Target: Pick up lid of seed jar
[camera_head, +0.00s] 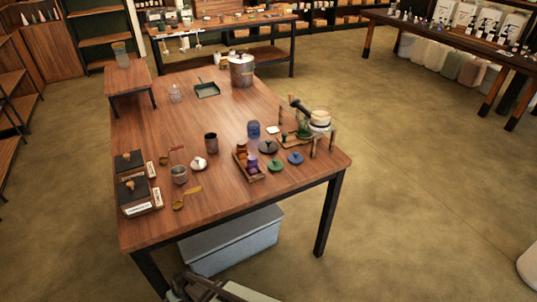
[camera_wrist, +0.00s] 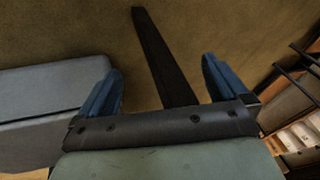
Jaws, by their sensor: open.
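Several small knobbed lids lie on the wooden table (camera_head: 215,215) in the head view: a white lid (camera_head: 198,163), a dark lid (camera_head: 268,147), a green lid (camera_head: 276,166) and a blue lid (camera_head: 296,158). A dark jar (camera_head: 211,143) and a blue jar (camera_head: 253,130) stand upright near them. I cannot tell which of these belongs to the seed jar. My gripper (camera_wrist: 160,67) shows in the wrist view with its two blue fingers spread and nothing between them. It points at the floor and a dark table leg, away from the lids.
A large pot (camera_head: 242,70) stands farther back. A grey bin (camera_head: 232,243) sits under the table. The table's middle left is clear.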

